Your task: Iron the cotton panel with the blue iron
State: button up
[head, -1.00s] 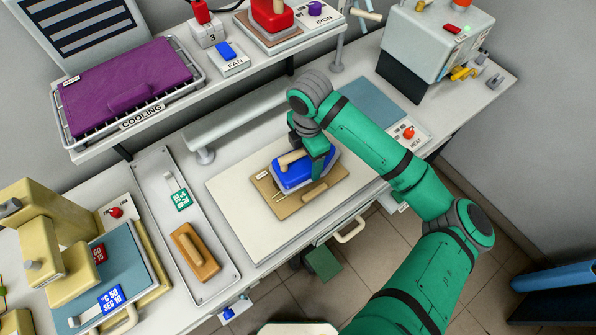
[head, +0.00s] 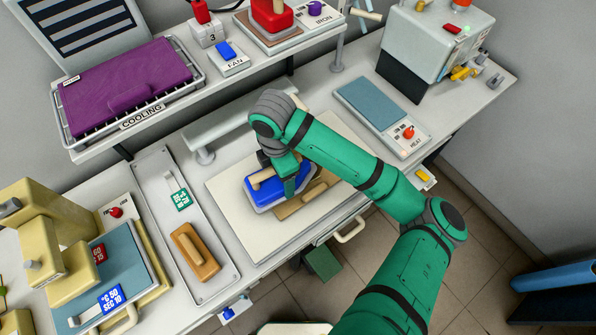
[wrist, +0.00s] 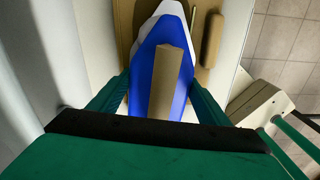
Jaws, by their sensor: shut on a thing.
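The blue iron (head: 262,196) has a white rim and a wooden handle. My gripper (head: 285,178) is shut on it from above; in the wrist view the green fingers (wrist: 160,85) lie on either side of the blue body (wrist: 165,50). A tan panel, seemingly the cotton panel (head: 288,211), lies flat on a white board (head: 240,233). The iron covers its left part and I cannot tell whether they touch. A wooden bar (head: 315,192) on the panel is at the iron's right; it also shows in the wrist view (wrist: 212,40).
A white tray (head: 150,187) with a wooden-handled block (head: 195,252) is left of the board. A blue-topped HEAT plate (head: 372,103) is at the back right. A shelf above holds a purple bag on a cooling rack (head: 130,82) and a red iron (head: 272,17). A beige press (head: 50,225) stands at left.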

aim_at(270, 171)
jog(key=shift+s+a, duration=0.6)
jog(key=shift+a, duration=0.2)
jog(key=shift+s+a, duration=0.55)
jog(key=shift+a, duration=0.25)
jog(key=shift+w, duration=0.1)
jog(key=shift+w+d+r, duration=0.15)
jog(key=shift+w+d, duration=0.15)
jog(key=shift+d, duration=0.2)
jog(key=shift+r, duration=2.95)
